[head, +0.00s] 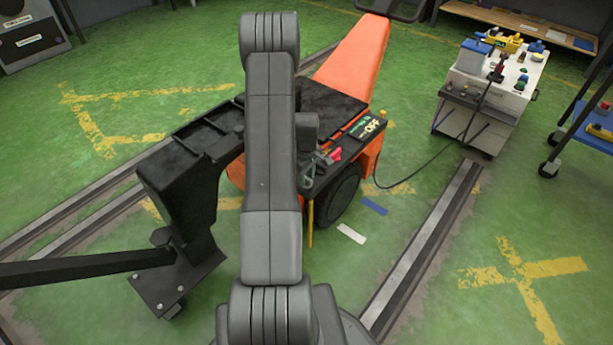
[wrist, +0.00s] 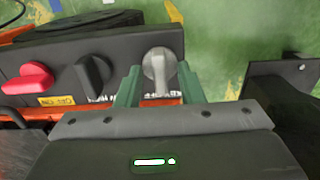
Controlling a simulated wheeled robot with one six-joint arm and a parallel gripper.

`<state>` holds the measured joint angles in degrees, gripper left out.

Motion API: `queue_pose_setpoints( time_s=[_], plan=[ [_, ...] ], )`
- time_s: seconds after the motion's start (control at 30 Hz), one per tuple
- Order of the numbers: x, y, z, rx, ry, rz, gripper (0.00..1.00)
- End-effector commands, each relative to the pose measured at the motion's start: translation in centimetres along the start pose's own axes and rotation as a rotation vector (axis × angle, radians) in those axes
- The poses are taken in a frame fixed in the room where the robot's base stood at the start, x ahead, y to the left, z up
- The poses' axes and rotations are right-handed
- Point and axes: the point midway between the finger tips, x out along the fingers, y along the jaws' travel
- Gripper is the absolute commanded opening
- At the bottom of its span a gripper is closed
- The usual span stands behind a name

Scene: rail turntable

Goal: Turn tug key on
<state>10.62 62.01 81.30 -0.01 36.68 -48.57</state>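The orange tug (head: 352,58) stands in the middle of the head view, with a dark control panel on its near side. A small display (head: 367,128) on the panel reads OFF. In the wrist view, the panel (wrist: 120,50) carries a red knob (wrist: 27,78), a black knob (wrist: 92,74) and a silver key (wrist: 159,64). My gripper (wrist: 159,70) has its green fingers on either side of the key, with narrow gaps visible. It is open around the key. In the head view my gripper (head: 308,172) is partly hidden beside the panel.
A black coupling arm (head: 180,170) lies left of the tug. A white cart (head: 490,95) with tools stands at the right, with a cable running to the tug. Floor rails (head: 425,250) cross the green floor. The floor at the lower right is clear.

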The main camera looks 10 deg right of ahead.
Motion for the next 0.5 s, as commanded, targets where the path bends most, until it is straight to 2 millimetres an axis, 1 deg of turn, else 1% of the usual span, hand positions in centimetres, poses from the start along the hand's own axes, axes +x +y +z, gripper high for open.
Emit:
queue_pose_setpoints(
  time_s=[0.03, 0.17, 0.2, 0.5],
  plan=[
    [-0.01, 0.00, 0.00, 0.000, 0.000, 0.000, 0.27],
    [-0.01, -0.01, 0.01, 0.000, 0.000, 0.000, 0.01],
    [-0.01, -0.01, 0.01, 0.000, 0.000, 0.000, 0.00],
    [-0.01, 0.00, 0.01, 0.023, 0.000, 0.000, 0.00]
  ],
)
